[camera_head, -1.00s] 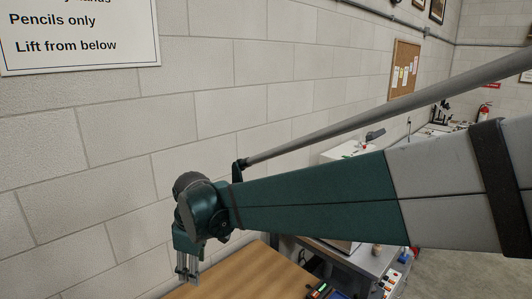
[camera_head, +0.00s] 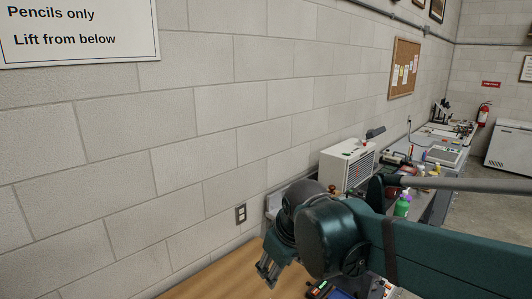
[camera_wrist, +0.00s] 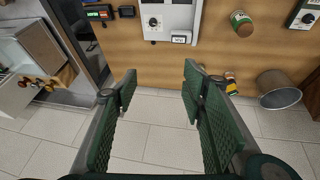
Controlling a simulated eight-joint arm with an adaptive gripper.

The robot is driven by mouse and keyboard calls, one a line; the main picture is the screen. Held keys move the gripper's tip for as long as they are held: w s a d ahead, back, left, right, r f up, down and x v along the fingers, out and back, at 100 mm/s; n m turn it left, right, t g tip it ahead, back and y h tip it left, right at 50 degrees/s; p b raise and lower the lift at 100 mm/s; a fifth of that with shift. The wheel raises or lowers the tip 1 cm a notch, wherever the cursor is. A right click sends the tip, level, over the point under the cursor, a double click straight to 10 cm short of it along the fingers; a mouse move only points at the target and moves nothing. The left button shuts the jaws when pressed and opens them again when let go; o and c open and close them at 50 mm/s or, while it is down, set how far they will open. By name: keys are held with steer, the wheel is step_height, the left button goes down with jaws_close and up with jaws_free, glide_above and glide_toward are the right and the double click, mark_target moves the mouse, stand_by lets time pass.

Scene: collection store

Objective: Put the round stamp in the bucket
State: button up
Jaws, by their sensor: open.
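My gripper (camera_head: 268,276) is left of centre low in the head view, above the brown table. In the wrist view its two green-padded fingers (camera_wrist: 160,92) are wide apart with nothing between them. A grey bucket (camera_wrist: 278,90) is at the right of the wrist view, by the table's edge and right of the fingers; what it stands on is unclear. Several small brown wooden knobs (camera_wrist: 40,82) are at the left of the wrist view. I cannot tell whether one of them is the round stamp. I cannot pick the stamp out for certain in either view.
The brown table (camera_wrist: 155,65) carries a white device with a dial (camera_wrist: 165,18) and a green jar (camera_wrist: 241,22). A small yellow and black thing (camera_wrist: 231,82) is near its edge. A crowded bench with a white box (camera_head: 347,164) stands right in the head view.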

steer(key=s+d+f+m+t+b, duration=0.1)
steer(key=s+d+m, duration=0.3)
steer(key=d, duration=0.5)
steer(key=s+d+f+m+t+h+b, duration=0.1)
steer(key=s+d+f+m, duration=0.3)
steer(key=s+d, duration=0.5)
steer(key=shift+d+f+m+t+h, duration=0.3)
steer(key=shift+d, duration=0.1)
stand_by(0.5)
